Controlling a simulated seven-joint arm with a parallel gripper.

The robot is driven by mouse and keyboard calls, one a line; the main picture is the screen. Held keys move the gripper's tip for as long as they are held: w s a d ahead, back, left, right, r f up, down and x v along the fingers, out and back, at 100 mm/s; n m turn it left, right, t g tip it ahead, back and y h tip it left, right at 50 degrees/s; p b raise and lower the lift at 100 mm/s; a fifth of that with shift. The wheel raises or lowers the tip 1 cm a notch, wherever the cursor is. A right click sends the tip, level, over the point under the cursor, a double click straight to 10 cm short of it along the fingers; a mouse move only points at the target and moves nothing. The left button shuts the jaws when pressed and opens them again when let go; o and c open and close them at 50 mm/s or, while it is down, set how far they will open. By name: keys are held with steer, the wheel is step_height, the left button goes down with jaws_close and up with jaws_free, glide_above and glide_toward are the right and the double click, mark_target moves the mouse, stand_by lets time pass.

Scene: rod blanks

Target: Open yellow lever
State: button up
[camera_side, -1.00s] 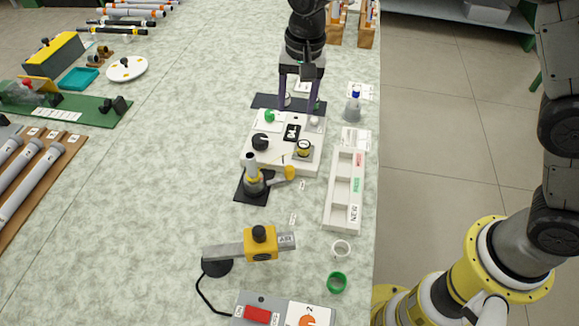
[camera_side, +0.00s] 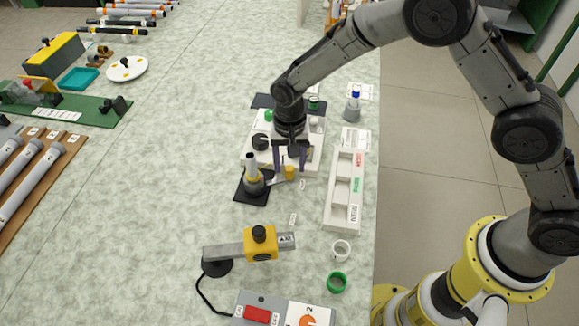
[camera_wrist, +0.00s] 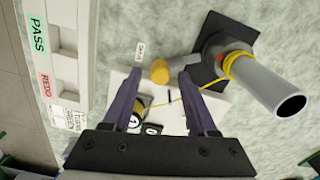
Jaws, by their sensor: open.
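The yellow lever end (camera_side: 289,172) is a short yellow knob on a grey bar, pointing right from a grey tube-shaped fixture (camera_side: 253,176) on a black square base (camera_side: 243,194). In the wrist view the yellow knob (camera_wrist: 160,71) lies near the line between my fingertips, and the fixture's grey tube (camera_wrist: 270,85) with its yellow band is to the right. My gripper (camera_side: 290,166) is open and pointing down over the knob, one finger to each side. I cannot tell whether either finger touches it.
A white sorting tray (camera_side: 331,216) is to the right. A yellow clamp block (camera_side: 261,243) on a grey bar is in front.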

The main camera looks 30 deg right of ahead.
steer(key=shift+f, duration=1)
jaws_close()
stand_by(0.8)
